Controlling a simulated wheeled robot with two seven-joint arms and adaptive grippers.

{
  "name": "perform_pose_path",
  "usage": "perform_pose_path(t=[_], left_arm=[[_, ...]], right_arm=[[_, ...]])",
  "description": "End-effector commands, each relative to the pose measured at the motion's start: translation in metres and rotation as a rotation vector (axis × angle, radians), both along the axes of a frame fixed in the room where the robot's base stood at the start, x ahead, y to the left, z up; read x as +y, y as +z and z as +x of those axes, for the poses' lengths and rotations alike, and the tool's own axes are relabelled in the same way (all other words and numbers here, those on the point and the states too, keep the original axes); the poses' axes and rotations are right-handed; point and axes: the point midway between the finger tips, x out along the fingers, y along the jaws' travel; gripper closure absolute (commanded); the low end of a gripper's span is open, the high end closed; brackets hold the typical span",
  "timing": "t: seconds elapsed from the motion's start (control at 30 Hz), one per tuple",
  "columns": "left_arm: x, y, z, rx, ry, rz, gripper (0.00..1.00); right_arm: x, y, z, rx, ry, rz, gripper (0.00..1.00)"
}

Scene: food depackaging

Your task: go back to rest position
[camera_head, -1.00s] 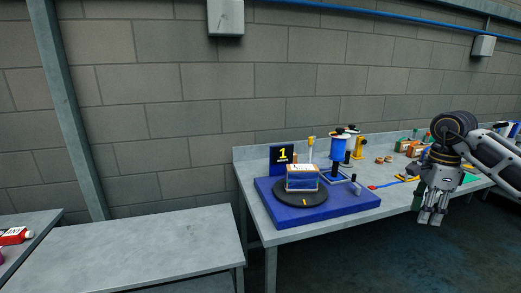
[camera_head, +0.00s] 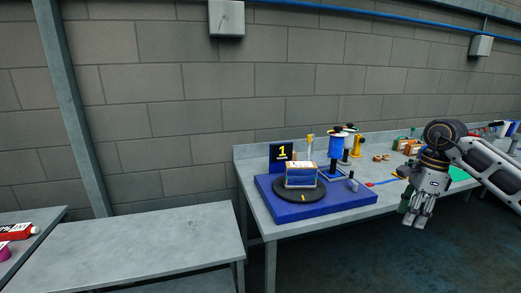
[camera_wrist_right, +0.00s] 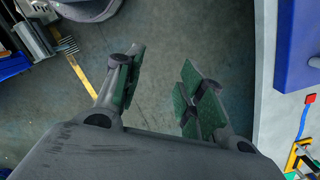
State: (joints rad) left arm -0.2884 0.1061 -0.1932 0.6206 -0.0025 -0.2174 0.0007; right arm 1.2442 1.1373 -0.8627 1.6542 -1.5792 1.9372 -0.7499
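My right gripper (camera_head: 416,218) hangs in front of the long table's front edge, pointing down, at the right of the head view. In the right wrist view its two fingers with green pads (camera_wrist_right: 160,88) are apart, with only floor between them. It is open and empty. My left gripper is not in view. A blue and tan box (camera_head: 300,178) sits on a dark round turntable (camera_head: 301,196) on a blue platform (camera_head: 335,203), well left of the right gripper.
The long grey table (camera_head: 268,229) holds a blue dispenser-like device (camera_head: 337,149) and small items farther right. A bare grey table (camera_head: 130,245) stands at left. A red item (camera_head: 15,231) lies on another table at far left. The wrist view shows floor (camera_wrist_right: 200,35) beside the long table (camera_wrist_right: 266,100).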

Motion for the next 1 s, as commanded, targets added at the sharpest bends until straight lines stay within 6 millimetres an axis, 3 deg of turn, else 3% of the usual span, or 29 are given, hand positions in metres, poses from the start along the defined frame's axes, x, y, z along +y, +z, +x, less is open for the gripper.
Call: perform_pose_path(t=[0.27, 0.47, 0.7, 1.0], left_arm=[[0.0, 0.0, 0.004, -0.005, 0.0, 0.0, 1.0], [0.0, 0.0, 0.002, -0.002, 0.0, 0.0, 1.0], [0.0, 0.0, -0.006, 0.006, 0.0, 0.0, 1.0], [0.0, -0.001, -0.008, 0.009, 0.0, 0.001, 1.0]], right_arm=[[0.031, -0.025, 0.018, 0.007, -0.024, 0.142, 0.61], [0.071, -0.054, 0.039, 0.027, -0.076, 0.331, 0.61], [0.124, -0.09, 0.067, 0.073, -0.207, 0.612, 0.61], [0.17, -0.134, 0.1, 0.163, -0.452, 0.944, 0.61]])
